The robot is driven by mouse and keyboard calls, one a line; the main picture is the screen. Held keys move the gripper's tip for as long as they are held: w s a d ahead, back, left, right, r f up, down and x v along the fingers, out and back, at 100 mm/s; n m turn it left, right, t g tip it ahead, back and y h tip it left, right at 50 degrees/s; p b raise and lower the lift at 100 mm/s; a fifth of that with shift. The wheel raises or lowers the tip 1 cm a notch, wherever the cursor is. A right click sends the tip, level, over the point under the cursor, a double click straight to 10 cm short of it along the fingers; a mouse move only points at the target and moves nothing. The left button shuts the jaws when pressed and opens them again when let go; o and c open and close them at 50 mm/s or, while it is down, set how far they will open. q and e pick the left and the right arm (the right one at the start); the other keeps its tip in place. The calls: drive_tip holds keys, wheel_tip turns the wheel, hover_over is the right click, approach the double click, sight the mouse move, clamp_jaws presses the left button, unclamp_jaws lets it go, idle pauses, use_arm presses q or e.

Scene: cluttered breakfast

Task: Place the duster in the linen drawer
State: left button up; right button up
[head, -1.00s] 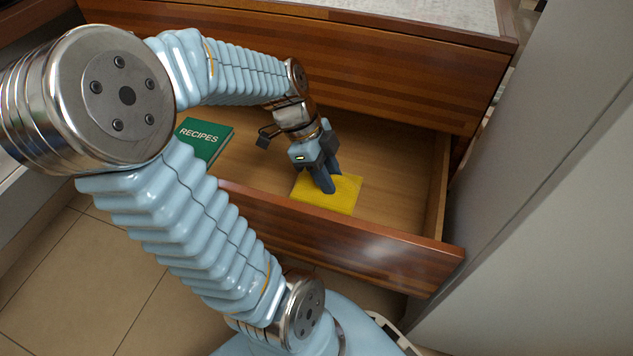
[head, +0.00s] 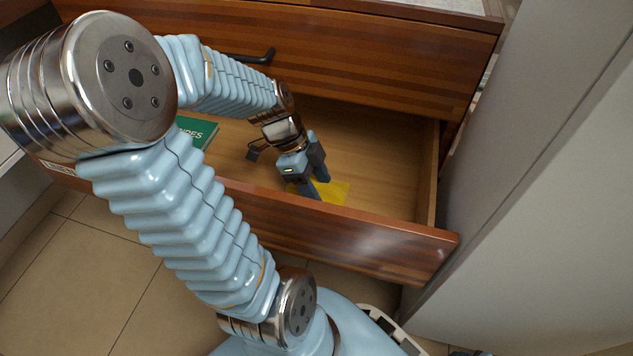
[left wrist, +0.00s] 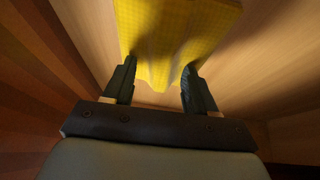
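The duster is a yellow cloth (head: 336,192) lying on the wooden floor of the open drawer (head: 390,165), near its front wall. My left gripper (head: 317,188) reaches down into the drawer over the cloth and covers part of it. In the left wrist view the two fingers stand apart, with a raised fold of the yellow cloth (left wrist: 170,28) between their tips. A gap shows between the fold and at least one finger; light contact cannot be ruled out. My right gripper is not in view.
A green recipe book (head: 204,129) lies in the drawer to the left, partly hidden by my arm. A closed drawer front with a dark handle (head: 262,57) is behind. A pale panel (head: 530,200) stands close on the right. The drawer's right part is clear.

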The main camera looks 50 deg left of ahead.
use_arm(q)
drive_tip(key=shift+r, duration=0.2)
drive_tip(key=p+v, duration=0.3)
drive_tip(key=v, duration=0.9)
